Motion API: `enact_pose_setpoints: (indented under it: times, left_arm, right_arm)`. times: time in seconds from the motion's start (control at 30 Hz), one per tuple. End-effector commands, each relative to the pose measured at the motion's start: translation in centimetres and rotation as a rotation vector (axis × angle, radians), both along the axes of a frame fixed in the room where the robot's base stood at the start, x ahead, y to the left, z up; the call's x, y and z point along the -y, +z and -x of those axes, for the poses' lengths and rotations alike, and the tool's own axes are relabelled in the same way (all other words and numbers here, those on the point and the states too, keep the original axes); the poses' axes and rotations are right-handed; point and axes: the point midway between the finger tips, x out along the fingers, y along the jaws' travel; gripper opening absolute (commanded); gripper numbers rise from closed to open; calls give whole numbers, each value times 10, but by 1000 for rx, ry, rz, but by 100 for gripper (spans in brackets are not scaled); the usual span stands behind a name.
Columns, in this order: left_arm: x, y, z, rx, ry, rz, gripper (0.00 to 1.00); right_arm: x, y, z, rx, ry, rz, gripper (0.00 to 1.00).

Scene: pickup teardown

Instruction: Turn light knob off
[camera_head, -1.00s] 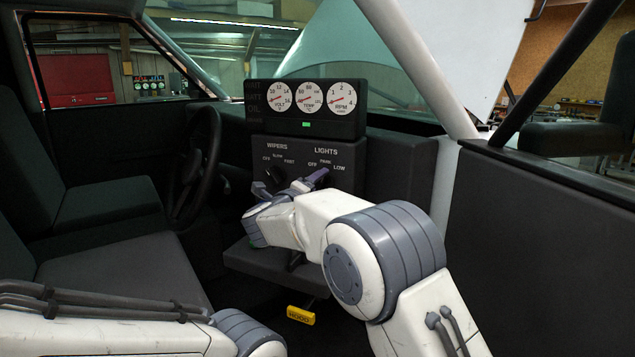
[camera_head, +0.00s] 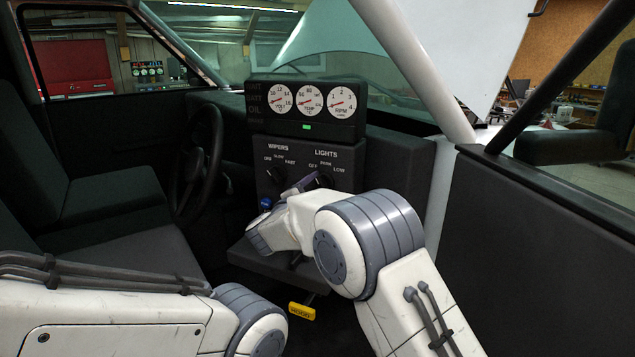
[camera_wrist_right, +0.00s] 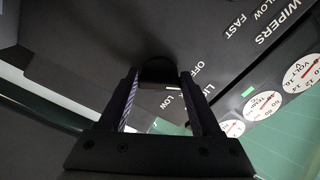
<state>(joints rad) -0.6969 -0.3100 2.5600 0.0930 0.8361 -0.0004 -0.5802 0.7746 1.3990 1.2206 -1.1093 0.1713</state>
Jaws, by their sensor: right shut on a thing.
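The dark light knob (camera_head: 325,181) sits under the LIGHTS label on the dash panel, partly hidden by my right gripper (camera_head: 313,181). In the right wrist view the round black knob (camera_wrist_right: 158,70) is between the two fingers of my right gripper (camera_wrist_right: 160,78), which is shut on it. The OFF and LOW labels show beside the knob, with a short white mark close to it. I cannot tell which setting the knob points at. My left arm crosses the lower left of the head view; its gripper is out of frame.
The wipers knob (camera_head: 274,174) is just left of my right gripper. A blue knob (camera_head: 265,203) sits below it. A gauge cluster (camera_head: 305,108) stands above the panel. The steering wheel (camera_head: 198,170) is to the left, and a yellow HOOD handle (camera_head: 301,311) hangs below.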

Motion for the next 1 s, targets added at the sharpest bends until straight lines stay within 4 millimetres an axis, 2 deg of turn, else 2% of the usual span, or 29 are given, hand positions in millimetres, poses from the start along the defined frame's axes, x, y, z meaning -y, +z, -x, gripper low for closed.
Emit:
enact_pose_setpoints:
  times: [0.1,0.4,0.93,0.97,1.0]
  left_arm:
    - [0,8,0,0,0,0,50]
    - [0,15,0,0,0,0,50]
    - [0,16,0,0,0,0,50]
    - [0,16,0,0,0,0,50]
    - [0,16,0,0,0,0,50]
  right_arm:
    - [-1,0,1,-33,1,65,9]
    - [0,-2,1,-76,2,162,9]
    - [0,-3,1,-85,2,185,9]
    - [0,-3,1,-85,2,184,73]
    - [0,-3,1,-85,2,184,88]
